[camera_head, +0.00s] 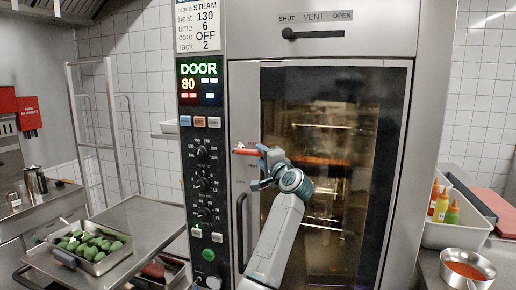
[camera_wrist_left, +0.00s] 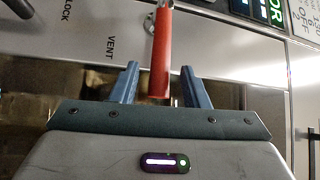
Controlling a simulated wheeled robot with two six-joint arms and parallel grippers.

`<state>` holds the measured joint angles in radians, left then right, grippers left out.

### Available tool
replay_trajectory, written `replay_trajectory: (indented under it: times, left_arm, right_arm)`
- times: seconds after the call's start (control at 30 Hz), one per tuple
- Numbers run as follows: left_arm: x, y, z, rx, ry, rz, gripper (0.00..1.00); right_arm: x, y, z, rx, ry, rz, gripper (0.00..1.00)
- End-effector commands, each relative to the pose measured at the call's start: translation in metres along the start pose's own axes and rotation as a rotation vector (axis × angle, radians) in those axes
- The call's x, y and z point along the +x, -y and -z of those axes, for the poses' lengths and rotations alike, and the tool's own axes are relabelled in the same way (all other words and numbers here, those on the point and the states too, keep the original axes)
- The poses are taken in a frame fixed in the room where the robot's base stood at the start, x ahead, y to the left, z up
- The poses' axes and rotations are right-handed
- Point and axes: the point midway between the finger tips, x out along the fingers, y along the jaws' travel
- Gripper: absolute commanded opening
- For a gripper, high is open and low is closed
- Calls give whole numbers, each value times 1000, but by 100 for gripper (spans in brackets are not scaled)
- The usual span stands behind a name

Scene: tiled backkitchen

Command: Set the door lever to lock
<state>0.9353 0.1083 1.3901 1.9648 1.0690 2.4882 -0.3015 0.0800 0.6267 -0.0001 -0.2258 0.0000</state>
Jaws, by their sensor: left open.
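The red door lever (camera_head: 246,151) sits at the left edge of the oven door and points right, roughly level, in the head view. In the left wrist view the red lever (camera_wrist_left: 160,55) runs from a metal pivot at the top down between my blue fingers. My left gripper (camera_head: 262,166) is open at the lever's free end. The left wrist view shows its two fingers (camera_wrist_left: 159,72) one on each side of the lever, with gaps. The panel label LOCK (camera_wrist_left: 66,10) and the label VENT (camera_wrist_left: 110,46) are left of the lever there. My right gripper is not in view.
The glass oven door (camera_head: 385,75) is behind my arm, with a dark vertical handle (camera_head: 241,230) below the lever. The control panel (camera_head: 201,130) is just left. A black vent slider (camera_head: 318,33) is above. A tray of green items (camera_head: 65,257) stands at left; a saucepan (camera_head: 451,278) at right.

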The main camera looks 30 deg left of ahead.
Motion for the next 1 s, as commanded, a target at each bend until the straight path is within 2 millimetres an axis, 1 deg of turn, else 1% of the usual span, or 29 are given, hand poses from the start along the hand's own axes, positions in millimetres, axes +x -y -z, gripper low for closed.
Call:
replay_trajectory:
  times: [0.03,0.1,0.2,0.33,0.57,0.6,0.67,0.7,0.8,1.0]
  left_arm:
    - [9,4,0,2,1,0,41]
    - [19,3,0,2,2,0,41]
    - [27,2,0,2,0,0,41]
    - [33,0,0,1,0,1,41]
    - [33,0,0,1,0,0,41]
    - [33,0,0,1,0,0,37]
    - [33,0,0,1,0,0,26]
    - [33,0,0,1,0,1,18]
    - [33,0,0,1,0,0,0]
    - [33,-1,0,2,-1,1,0]
  right_arm:
    - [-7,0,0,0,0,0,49]
    - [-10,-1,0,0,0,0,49]
    - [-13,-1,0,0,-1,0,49]
    - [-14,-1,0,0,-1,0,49]
    - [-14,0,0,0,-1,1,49]
    - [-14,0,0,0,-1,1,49]
    - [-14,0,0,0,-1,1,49]
    - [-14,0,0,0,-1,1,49]
    - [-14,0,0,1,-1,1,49]
    - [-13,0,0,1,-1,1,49]
